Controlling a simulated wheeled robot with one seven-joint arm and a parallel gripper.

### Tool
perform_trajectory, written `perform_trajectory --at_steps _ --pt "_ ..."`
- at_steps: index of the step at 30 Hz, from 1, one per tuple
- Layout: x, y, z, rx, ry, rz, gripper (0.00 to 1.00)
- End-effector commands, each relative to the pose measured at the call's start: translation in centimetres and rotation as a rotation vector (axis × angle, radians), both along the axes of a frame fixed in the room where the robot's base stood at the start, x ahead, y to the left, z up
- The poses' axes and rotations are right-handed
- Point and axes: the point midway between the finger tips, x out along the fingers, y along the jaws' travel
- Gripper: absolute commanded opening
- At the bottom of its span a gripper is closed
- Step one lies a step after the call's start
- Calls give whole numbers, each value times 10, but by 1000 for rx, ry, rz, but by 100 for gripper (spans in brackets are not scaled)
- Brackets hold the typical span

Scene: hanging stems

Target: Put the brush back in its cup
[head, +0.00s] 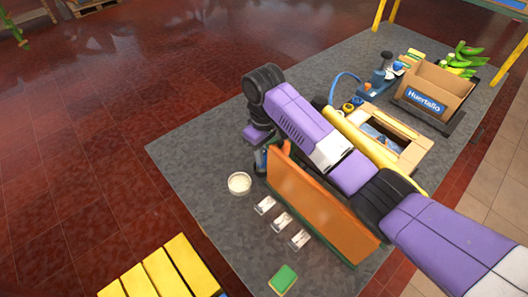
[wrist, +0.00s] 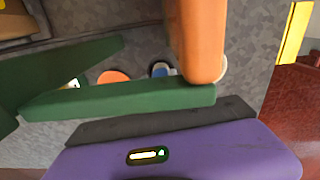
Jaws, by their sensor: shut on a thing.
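My gripper (head: 261,160) points down at the far left end of an orange board with green edges (head: 312,205). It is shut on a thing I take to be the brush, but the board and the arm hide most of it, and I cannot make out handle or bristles. A small round pale cup (head: 239,183) stands on the grey surface just left of the gripper, apart from it. Part of a pale rim (wrist: 222,70) shows behind the orange.
Several small white pieces (head: 281,221) lie in front of the board, and a green sponge-like block (head: 284,279) is nearer. A wooden box (head: 405,150) and a cardboard crate (head: 445,82) stand behind my arm. The grey surface left of the cup is clear.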

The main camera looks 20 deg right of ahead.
Motion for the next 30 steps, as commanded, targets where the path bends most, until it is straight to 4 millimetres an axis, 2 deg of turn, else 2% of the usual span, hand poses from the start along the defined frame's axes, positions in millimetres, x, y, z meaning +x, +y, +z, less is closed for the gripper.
perform_trajectory --at_steps 12,13,16,17,23,26,30 --pt "0 0 -1 0 0 0 0" --pt "0 0 -1 0 0 0 28" --pt "0 0 -1 0 0 0 47" --pt "0 0 -1 0 0 0 51" --pt "0 0 -1 0 0 0 51" --pt "0 0 -1 0 1 0 67" --pt "0 0 -1 0 1 0 69"
